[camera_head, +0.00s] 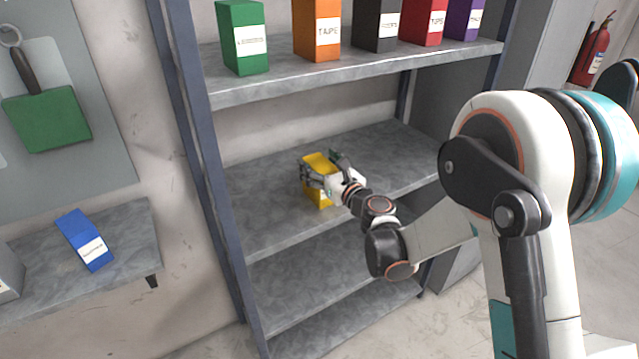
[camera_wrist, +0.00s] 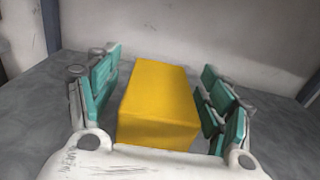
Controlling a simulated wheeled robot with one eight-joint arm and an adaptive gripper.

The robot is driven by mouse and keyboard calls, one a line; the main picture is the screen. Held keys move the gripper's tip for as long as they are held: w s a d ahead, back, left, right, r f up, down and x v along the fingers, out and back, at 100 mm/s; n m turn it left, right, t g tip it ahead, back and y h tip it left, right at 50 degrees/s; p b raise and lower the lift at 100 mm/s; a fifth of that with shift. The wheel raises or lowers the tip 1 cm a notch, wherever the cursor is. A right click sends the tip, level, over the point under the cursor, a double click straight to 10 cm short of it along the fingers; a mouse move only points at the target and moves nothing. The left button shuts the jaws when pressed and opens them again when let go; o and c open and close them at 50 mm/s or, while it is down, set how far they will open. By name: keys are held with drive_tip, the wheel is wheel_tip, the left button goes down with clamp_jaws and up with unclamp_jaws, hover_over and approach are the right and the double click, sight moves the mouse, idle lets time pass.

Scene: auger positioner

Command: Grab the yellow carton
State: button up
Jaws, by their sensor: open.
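The yellow carton (camera_head: 317,164) stands on the middle shelf of the grey rack in the head view. In the wrist view the yellow carton (camera_wrist: 158,100) lies between the two teal-padded fingers. My gripper (camera_head: 326,172) is open around the carton, one finger on each side. In the wrist view my gripper (camera_wrist: 160,95) shows a gap on the left of the carton. The right finger is close to the carton's right side, and I cannot tell whether it touches. The carton's lower front is partly hidden by my gripper.
The middle shelf (camera_head: 260,215) is otherwise clear. The upper shelf holds green (camera_head: 243,38), orange (camera_head: 317,30), black (camera_head: 376,25), red (camera_head: 424,22) and purple (camera_head: 463,18) cartons. The rack's blue post (camera_head: 200,160) stands left. A blue carton (camera_head: 84,240) lies on a separate left shelf.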

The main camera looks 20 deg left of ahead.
drive_tip(key=shift+r, duration=0.1)
drive_tip(key=c, duration=1.7)
